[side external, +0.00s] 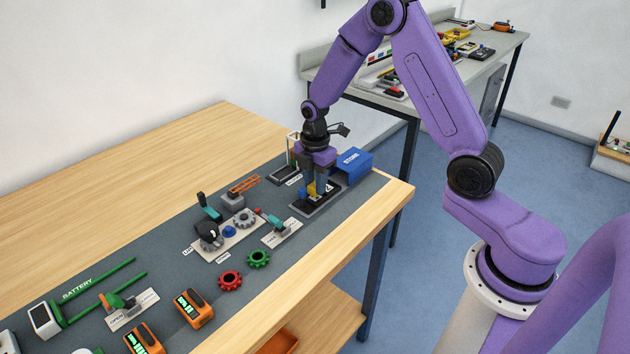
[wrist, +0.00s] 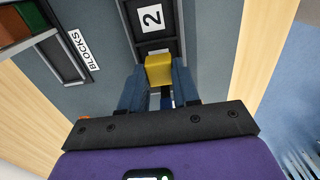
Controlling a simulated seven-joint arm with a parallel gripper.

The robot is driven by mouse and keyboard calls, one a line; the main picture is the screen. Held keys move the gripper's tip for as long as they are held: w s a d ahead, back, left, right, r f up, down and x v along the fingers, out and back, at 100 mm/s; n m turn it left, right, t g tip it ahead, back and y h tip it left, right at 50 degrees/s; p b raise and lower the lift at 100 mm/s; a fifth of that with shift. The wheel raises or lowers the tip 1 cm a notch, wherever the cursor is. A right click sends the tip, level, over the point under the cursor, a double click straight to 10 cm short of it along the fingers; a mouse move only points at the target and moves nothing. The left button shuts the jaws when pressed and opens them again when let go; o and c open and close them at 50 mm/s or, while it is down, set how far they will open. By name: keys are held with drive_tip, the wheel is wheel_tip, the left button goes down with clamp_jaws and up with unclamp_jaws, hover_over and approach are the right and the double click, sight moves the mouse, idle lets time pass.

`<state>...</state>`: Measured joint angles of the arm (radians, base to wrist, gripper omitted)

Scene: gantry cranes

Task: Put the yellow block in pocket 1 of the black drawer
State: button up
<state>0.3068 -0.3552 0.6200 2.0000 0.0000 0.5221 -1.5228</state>
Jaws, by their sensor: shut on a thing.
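The yellow block (wrist: 159,70) is between the blue fingers of my gripper (wrist: 158,88) in the wrist view, and my gripper is shut on it. In the side view the yellow block (side external: 311,190) shows small beside the fingers of my gripper (side external: 319,188), over the black drawer (side external: 318,207). In the wrist view the black drawer (wrist: 182,30) runs beyond the block, with a pocket labelled 2. Pocket 1 is not readable; my gripper covers that end. I cannot tell whether the block touches the drawer floor.
A blue cabinet (side external: 353,164) stands behind the drawer. A gear board (side external: 228,238), loose red (side external: 230,281) and green (side external: 258,258) gears and orange battery packs (side external: 193,309) lie nearer.

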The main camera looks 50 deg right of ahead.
drive_tip(key=shift+f, duration=0.6)
idle(0.7)
drive_tip(key=o, duration=1)
drive_tip(key=shift+o, duration=0.2)
drive_tip(key=shift+r, duration=3.5)
